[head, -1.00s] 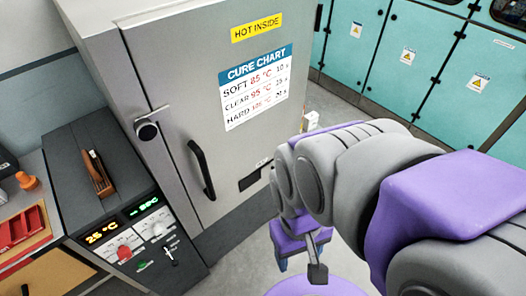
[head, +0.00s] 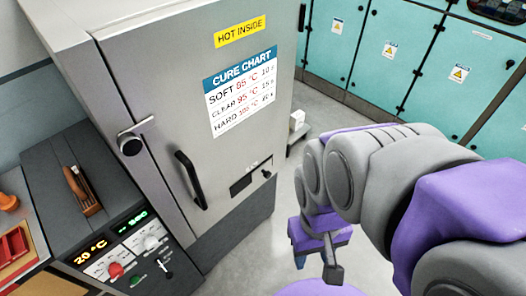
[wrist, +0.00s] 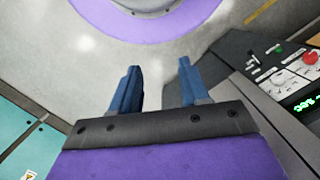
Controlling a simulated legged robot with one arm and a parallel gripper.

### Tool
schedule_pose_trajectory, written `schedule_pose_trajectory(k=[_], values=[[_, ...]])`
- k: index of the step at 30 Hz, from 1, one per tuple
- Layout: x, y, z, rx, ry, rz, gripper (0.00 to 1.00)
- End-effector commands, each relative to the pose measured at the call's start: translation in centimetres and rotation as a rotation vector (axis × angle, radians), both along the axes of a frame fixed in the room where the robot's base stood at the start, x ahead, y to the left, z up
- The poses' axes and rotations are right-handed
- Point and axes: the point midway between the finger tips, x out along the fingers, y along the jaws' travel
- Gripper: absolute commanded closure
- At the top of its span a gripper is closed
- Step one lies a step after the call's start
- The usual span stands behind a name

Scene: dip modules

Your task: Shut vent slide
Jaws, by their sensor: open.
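The vent slide (head: 266,174) appears as a small dark knob at the right end of a black slot (head: 242,186), low on the grey oven door (head: 170,90). A small label sits just above the slot, too small to read. In the head view my gripper (head: 299,260) hangs to the right of and below the slot, apart from the door, with its blue fingers pointing down. In the wrist view my gripper (wrist: 160,78) is open and empty above the floor. The vent slide is not in the wrist view.
The door has a black handle (head: 190,180) and a latch (head: 131,144). A control panel (head: 125,255) with knobs and displays stands to the left; it also shows in the wrist view (wrist: 290,75). Teal cabinets (head: 400,50) line the back. Floor between is clear.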

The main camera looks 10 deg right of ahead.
Motion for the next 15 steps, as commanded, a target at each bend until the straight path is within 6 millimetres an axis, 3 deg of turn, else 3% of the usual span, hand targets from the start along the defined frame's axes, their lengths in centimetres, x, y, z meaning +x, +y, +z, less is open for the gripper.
schedule_pose_trajectory(k=[5,13,15], values=[[4.0,1.1,1.2,0.061,0.008,0.061,0.72],[12.3,2.8,2.3,0.196,0.005,0.178,0.98],[14.5,3.1,2.3,0.232,-0.002,0.205,1.00]])
